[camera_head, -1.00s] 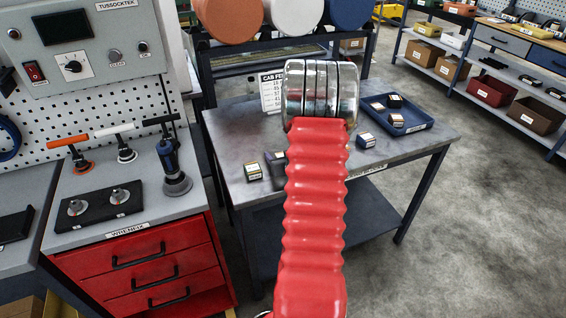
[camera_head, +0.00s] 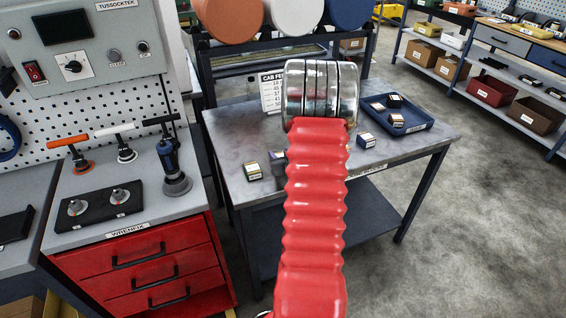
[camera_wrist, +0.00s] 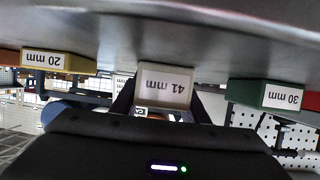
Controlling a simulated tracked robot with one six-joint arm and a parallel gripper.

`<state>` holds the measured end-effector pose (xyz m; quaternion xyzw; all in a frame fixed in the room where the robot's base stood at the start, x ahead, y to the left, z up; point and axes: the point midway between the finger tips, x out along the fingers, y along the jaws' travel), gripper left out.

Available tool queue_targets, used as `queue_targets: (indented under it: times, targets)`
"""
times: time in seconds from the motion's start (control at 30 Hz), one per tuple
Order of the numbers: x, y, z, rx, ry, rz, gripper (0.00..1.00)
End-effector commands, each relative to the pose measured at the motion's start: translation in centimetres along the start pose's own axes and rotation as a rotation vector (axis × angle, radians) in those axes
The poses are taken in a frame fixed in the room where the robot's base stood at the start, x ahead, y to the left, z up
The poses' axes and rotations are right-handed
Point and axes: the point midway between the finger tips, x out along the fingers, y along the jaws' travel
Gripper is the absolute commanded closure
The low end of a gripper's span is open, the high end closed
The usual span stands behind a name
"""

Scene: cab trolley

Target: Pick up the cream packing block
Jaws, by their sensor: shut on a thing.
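The cream packing block (camera_wrist: 166,86), marked 41 mm, shows upside down in the middle of the wrist view. My gripper (camera_wrist: 162,102) is shut on it, with a dark finger at each side. The grey tabletop (camera_wrist: 160,25) fills the top of that view; I cannot tell whether the block touches it. In the head view, my red arm hides most of the gripper and the block.
A yellow block (camera_wrist: 58,62) marked 20 mm and a green block (camera_wrist: 268,94) marked 30 mm stand either side, apart from my gripper. In the head view, a blue tray (camera_head: 415,122) with several blocks is on the table's right. A red drawer cabinet (camera_head: 145,262) stands left.

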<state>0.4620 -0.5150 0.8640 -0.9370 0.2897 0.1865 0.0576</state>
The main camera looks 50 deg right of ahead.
Motion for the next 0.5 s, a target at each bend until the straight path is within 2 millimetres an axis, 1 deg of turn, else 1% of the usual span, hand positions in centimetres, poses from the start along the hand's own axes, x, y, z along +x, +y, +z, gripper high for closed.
queue_targets:
  times: [0.03,0.13,0.37,0.5]
  targets:
    - [0.00,0.00,0.02,0.000,0.000,0.000,0.77]
    - [0.00,0.00,0.02,0.000,0.000,0.000,0.84]
    - [-0.01,0.00,-0.04,0.000,0.000,0.000,0.84]
    - [-0.14,-0.01,-0.41,-0.001,0.001,0.000,0.84]
